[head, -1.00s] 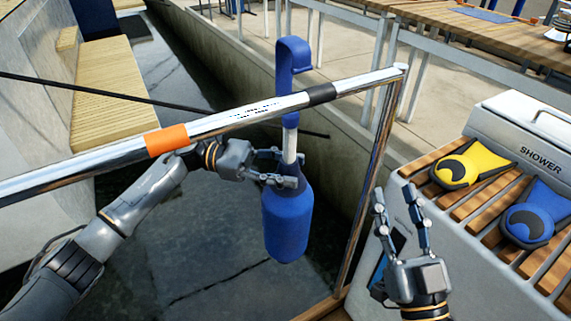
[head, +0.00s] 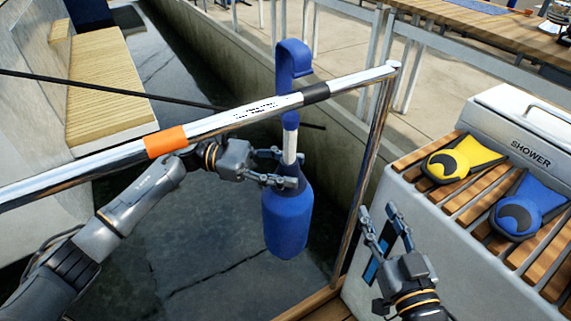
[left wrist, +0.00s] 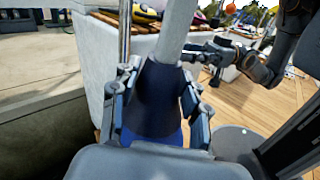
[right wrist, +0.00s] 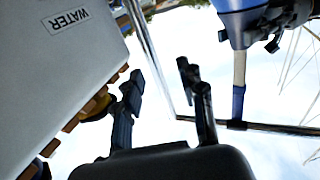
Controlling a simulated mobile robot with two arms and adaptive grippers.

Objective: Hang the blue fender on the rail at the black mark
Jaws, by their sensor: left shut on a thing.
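The blue fender (head: 287,222) hangs upright on the far side of the rail's lower edge line, with a white rod and a blue hook (head: 292,55) above. My left gripper (head: 296,168) is shut on its neck, also seen in the left wrist view (left wrist: 150,95). The hook's top is above the rail (head: 225,119), and its blue shank crosses the rail just left of the black mark (head: 315,93). I cannot tell whether the hook touches the rail. My right gripper (head: 379,210) is open and empty, right of the rail's post.
An orange band (head: 166,141) marks the rail further left. A white locker labelled SHOWER (head: 530,130) and a slatted seat with a yellow item (head: 462,160) and a blue item (head: 528,207) are at right. Dark water lies below the fender.

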